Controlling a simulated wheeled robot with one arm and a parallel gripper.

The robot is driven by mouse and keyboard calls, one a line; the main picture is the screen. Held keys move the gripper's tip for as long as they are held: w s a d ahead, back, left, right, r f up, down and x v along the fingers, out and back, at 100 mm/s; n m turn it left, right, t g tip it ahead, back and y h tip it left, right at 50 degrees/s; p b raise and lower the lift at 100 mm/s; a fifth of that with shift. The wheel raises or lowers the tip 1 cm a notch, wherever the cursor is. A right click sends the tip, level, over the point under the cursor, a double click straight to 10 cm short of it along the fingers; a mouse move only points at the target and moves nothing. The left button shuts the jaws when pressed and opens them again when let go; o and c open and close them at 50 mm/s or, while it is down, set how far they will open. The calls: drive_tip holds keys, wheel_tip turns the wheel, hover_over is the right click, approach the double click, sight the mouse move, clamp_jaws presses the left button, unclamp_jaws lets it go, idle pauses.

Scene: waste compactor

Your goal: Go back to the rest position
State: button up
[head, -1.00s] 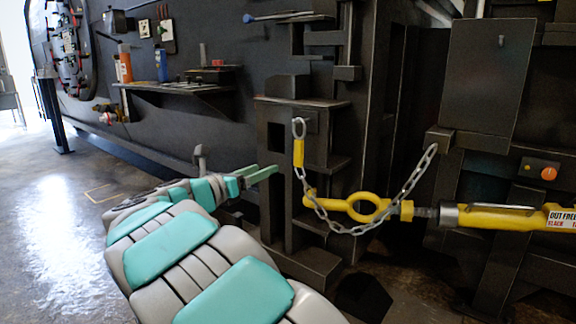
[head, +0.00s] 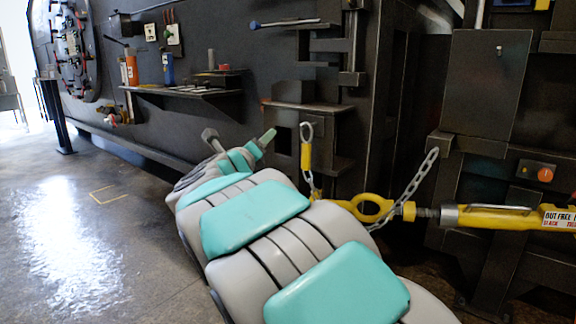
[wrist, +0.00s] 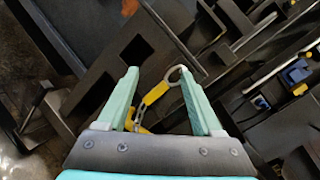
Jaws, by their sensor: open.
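My gripper (head: 262,143) is at the end of my grey and teal arm, left of the hanging chain in the head view. In the wrist view its two teal fingers (wrist: 163,82) are spread apart with nothing gripped between them. Beyond the fingers, a yellow tag (wrist: 156,93) and a metal ring (wrist: 174,74) show in the gap. In the head view the yellow tag (head: 306,157) hangs with its ring at the top of the chain, apart from the gripper. My arm hides part of the chain's lower run.
A yellow turnbuckle bar (head: 490,217) with a loop runs across the compactor front at right. A shelf (head: 185,91) with bottles is on the dark wall at left. An orange knob (head: 545,175) sits at right. The floor (head: 80,235) at left is clear.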

drive_tip(key=s+d+f+n+g+y+p, duration=0.25)
drive_tip(key=s+f+n+g, duration=0.2)
drive_tip(key=s+n, duration=0.35)
drive_tip(key=s+d+f+n+g+y+p, duration=0.1)
drive_tip(key=s+d+f+n+g+y, duration=0.2)
drive_tip(key=s+f+n, duration=0.45)
drive_tip(key=s+d+f+n+g+y+p, duration=0.2)
drive_tip(key=s+d+f+n+g+y, duration=0.15)
drive_tip(key=s+n, duration=0.6)
drive_tip(key=s+d+f+n+g+h, duration=0.1)
drive_tip(key=s+d+f+n+g, duration=0.1)
drive_tip(key=s, duration=0.6)
drive_tip(key=s+d+f+n+g+h+p, duration=0.1)
drive_tip(key=s+d+g, duration=0.3)
drive_tip(key=s, duration=0.5)
drive_tip(key=s+d+f+n+g+h+p, duration=0.1)
drive_tip(key=s+d+f, duration=0.3)
drive_tip(key=s, duration=0.5)
drive_tip(key=d+n+g+h, duration=0.1)
drive_tip(key=d, duration=0.1)
drive_tip(key=shift+s+d+n+g, duration=0.25)
drive_tip(key=shift+d+n+g, duration=0.05)
drive_tip(key=shift+d+g, duration=0.1)
